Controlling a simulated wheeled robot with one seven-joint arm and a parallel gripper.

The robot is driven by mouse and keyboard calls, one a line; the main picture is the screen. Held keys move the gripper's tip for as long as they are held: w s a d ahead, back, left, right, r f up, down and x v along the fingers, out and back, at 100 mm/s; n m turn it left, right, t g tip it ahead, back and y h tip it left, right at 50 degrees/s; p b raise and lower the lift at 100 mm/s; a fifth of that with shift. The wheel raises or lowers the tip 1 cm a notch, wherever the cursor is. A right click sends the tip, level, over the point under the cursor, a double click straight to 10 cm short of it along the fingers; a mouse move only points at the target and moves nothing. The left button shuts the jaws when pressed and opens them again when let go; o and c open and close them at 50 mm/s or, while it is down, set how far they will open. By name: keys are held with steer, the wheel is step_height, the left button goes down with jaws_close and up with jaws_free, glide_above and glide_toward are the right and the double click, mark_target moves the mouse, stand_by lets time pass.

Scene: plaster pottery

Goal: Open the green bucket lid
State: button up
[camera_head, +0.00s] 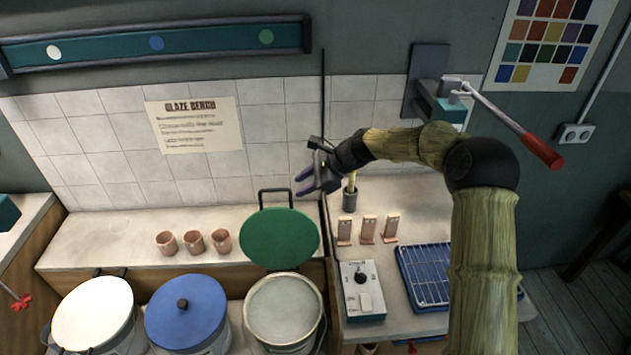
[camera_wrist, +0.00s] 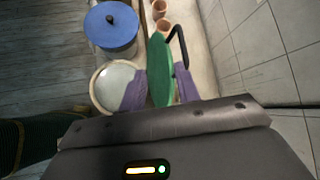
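The green lid (camera_head: 280,238) stands raised at the back of its bucket (camera_head: 284,311), with its black bar handle (camera_head: 275,194) at the top. The bucket's round mouth is uncovered and shows a pale grey surface. My gripper (camera_head: 304,181) is up by the tiled wall, above and right of the lid handle, with its purple fingers spread and nothing between them. In the wrist view, the green lid (camera_wrist: 160,70) appears edge-on in the gap between the fingers, farther off, and the open bucket (camera_wrist: 112,85) is partly hidden by one finger.
A blue-lidded bucket (camera_head: 186,311) and a white-topped bucket (camera_head: 92,314) stand to the left. Several clay cups (camera_head: 193,241) line the ledge. At right are a dark pot (camera_head: 350,198), clay pieces (camera_head: 368,229), a control box (camera_head: 362,290) and a blue rack (camera_head: 425,275).

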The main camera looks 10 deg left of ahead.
steer(key=v, duration=0.4)
stand_by(0.3)
steer(key=s+d+f+n+t+h, duration=0.2)
steer(key=s+d+n+h, duration=0.7)
steer(key=s+d, duration=1.8)
steer(key=f+n, duration=0.1)
steer(key=n, duration=0.3)
steer(key=shift+s+d+f+n, duration=0.25)
steer(key=shift+d+f+n, duration=0.05)
steer(key=shift+d+f, duration=0.1)
steer(key=shift+r, duration=0.1)
